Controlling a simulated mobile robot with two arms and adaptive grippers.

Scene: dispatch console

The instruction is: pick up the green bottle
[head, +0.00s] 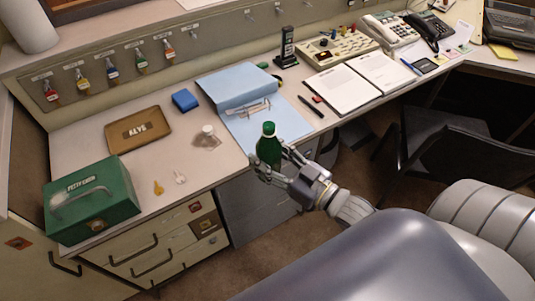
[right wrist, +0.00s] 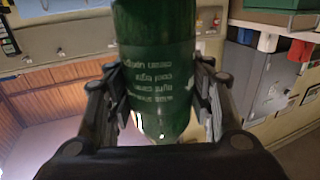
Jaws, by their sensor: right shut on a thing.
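The green bottle (head: 268,147) is upright between the fingers of my right gripper (head: 271,168), at the front edge of the desk in the head view. The right gripper is shut on it. In the right wrist view the green bottle (right wrist: 155,65) fills the middle, with pale lettering that appears upside down, and the fingers of the right gripper (right wrist: 158,110) press on both its sides. Whether the bottle's base touches anything is hidden in the head view. My left gripper does not show.
A blue folder (head: 236,87) and papers lie behind the bottle. A small clear bottle (head: 207,138), keys (head: 158,188), a brown tray (head: 138,129) and a green cash box (head: 92,199) are to the left. An open notebook (head: 341,88) and telephones (head: 389,29) are to the right. A dark chair (head: 455,135) stands at right.

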